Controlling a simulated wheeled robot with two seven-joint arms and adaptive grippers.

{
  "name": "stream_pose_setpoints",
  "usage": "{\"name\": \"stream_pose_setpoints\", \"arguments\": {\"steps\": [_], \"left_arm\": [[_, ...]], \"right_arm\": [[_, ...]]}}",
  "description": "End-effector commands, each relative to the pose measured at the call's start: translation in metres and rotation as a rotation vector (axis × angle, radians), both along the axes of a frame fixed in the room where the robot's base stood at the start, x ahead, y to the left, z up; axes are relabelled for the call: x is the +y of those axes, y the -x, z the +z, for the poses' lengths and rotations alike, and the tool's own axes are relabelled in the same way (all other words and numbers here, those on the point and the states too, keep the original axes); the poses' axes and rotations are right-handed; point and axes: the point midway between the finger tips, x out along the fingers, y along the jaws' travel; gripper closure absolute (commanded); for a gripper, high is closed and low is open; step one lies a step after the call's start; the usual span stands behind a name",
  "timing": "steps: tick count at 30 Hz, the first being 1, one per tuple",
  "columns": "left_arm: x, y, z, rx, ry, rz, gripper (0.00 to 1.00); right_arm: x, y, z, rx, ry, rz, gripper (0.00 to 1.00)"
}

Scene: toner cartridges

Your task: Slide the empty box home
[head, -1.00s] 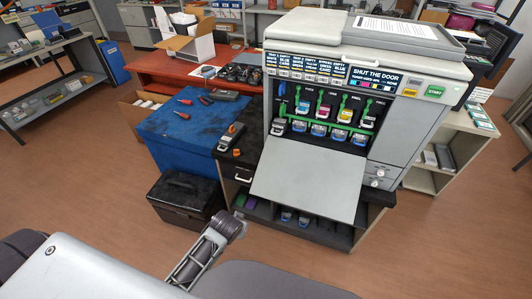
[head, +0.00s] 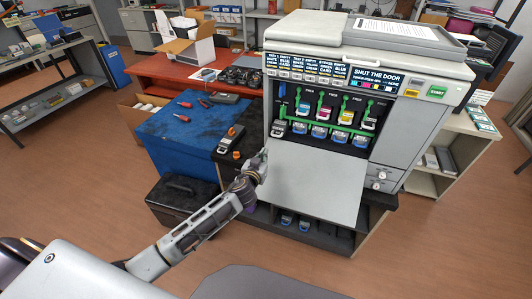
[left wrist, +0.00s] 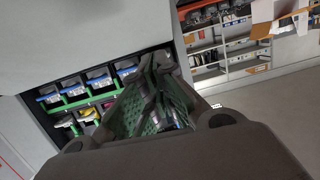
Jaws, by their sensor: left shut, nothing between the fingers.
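The printer (head: 365,45) stands with its front door (head: 310,185) folded down. In its open bay is an upper row of toner cartridges, including a magenta one (head: 324,113) and a yellow one (head: 345,117), with green levers. Below is a row of boxes with blue parts (head: 318,131), also seen in the left wrist view (left wrist: 73,87). A dark box with a pale front (head: 279,128) is leftmost in that row. I cannot tell which box is empty. My left gripper (head: 263,160) is shut and empty by the door's upper left corner, below the bay. My right gripper is out of view.
A dark device with orange parts (head: 229,139) lies on the black counter left of the printer. A black case (head: 180,198) stands on the floor. More blue-fronted boxes (head: 287,219) lie on the shelf below.

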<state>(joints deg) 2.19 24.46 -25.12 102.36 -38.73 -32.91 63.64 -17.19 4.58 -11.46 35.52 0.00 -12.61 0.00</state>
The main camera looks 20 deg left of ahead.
Motion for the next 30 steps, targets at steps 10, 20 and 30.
{"name": "stream_pose_setpoints", "arguments": {"steps": [10,20,30], "left_arm": [[-0.005,-0.020,0.009,-0.062,0.008,-0.061,1.00],[-0.005,-0.020,0.009,-0.061,0.008,-0.059,1.00],[-0.005,-0.036,0.006,-0.062,0.008,-0.059,1.00]], "right_arm": [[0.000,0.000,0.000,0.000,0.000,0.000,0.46],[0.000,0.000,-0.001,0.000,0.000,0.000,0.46],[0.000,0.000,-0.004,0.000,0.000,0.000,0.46]]}}
